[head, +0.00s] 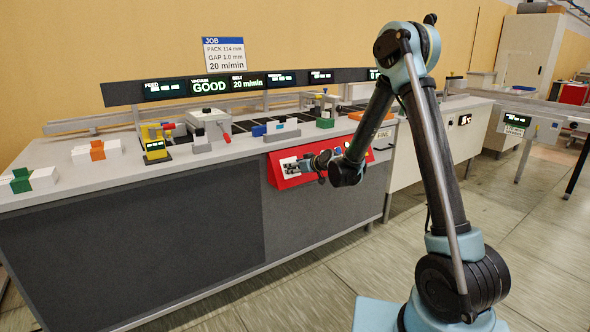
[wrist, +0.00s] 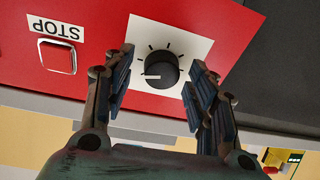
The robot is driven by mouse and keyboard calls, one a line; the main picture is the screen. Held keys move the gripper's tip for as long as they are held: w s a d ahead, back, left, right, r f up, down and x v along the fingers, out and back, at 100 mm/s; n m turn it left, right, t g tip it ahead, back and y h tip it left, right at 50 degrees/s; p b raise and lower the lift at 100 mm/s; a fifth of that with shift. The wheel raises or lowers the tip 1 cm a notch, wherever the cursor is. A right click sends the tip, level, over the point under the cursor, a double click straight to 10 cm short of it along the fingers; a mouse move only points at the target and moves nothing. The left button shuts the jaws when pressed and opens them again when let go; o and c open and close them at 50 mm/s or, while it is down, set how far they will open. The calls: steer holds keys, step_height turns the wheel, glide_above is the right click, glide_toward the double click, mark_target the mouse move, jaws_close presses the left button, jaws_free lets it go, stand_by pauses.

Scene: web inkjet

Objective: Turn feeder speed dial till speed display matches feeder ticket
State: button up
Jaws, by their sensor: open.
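The black dial (wrist: 158,69) sits on a white square plate (wrist: 190,42) with tick marks on a red panel. Its white pointer line points left in the wrist view. My gripper (wrist: 160,75) is open, with one finger on each side of the dial; small gaps show, and I see no clear contact. In the head view my gripper (head: 292,166) is at the red panel (head: 283,183) and hides most of the dial. The display bar (head: 205,88) reads "GOOD" for vacuum and "20 m/min" for belt; the feed display (head: 165,89) is too small to read.
A red STOP button (wrist: 57,56) is beside the dial plate. A job sign (head: 223,54) reads pack 114 mm, gap 1.0 mm, 20 m/min. Fixtures stand on the counter above the panel; open floor lies in front.

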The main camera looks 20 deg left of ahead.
steer(key=shift+a, duration=0.15)
steer(key=c, duration=1)
steer(key=shift+w+m, duration=0.1)
steer(key=shift+m, duration=1.5)
steer(key=shift+c, duration=0.2)
steer(key=o, duration=1)
steer(key=shift+o, duration=0.2)
